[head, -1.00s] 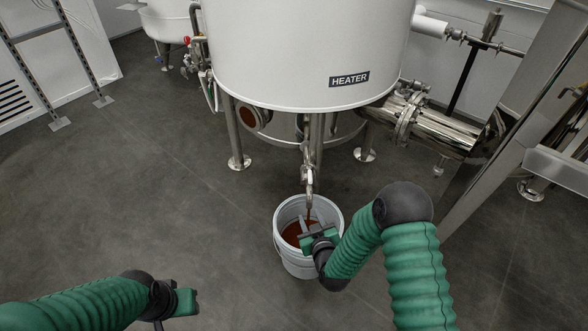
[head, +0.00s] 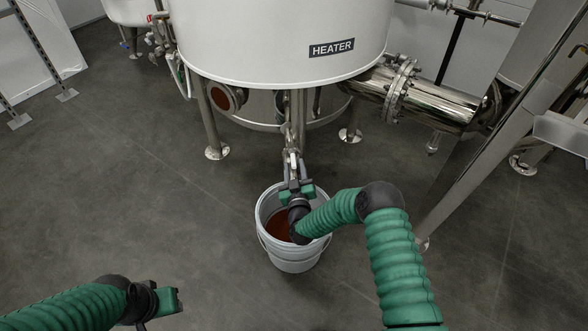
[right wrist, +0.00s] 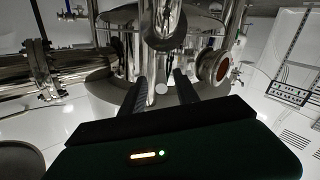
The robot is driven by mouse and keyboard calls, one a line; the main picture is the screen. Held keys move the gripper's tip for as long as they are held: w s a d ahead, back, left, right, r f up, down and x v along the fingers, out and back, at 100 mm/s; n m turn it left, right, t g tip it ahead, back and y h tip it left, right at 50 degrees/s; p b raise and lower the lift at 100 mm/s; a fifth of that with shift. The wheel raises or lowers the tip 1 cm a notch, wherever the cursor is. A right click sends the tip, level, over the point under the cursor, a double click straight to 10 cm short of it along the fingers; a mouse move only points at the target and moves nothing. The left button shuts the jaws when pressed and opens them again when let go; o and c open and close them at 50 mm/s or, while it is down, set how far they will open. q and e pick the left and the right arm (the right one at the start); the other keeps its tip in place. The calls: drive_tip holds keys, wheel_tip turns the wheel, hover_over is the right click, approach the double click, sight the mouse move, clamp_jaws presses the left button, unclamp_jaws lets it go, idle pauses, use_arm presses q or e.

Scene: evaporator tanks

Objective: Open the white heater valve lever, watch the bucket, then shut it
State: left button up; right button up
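The white heater tank (head: 270,40) stands at the top centre with a steel drain pipe and valve (head: 291,140) below it. A pale piece at the valve, probably the lever (head: 292,162), shows just above my right gripper (head: 293,182). In the right wrist view a small white round end (right wrist: 161,88) sits between the two dark fingers (right wrist: 163,82), which are apart; contact is not clear. The white bucket (head: 293,254) stands below with reddish-brown liquid (head: 279,225) in it. My gripper hides the pipe outlet and any stream. My left gripper (head: 172,300) hangs at lower left, its fingers unclear.
A large shiny horizontal pipe (head: 430,100) runs right of the tank. A slanted steel post (head: 480,150) stands at the right. Tank legs (head: 212,125) are behind the bucket. The floor (head: 130,200) at left is clear.

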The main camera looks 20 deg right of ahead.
drive_tip(key=shift+x, duration=1.2)
drive_tip(key=shift+a, duration=0.1)
clamp_jaws()
idle(0.4)
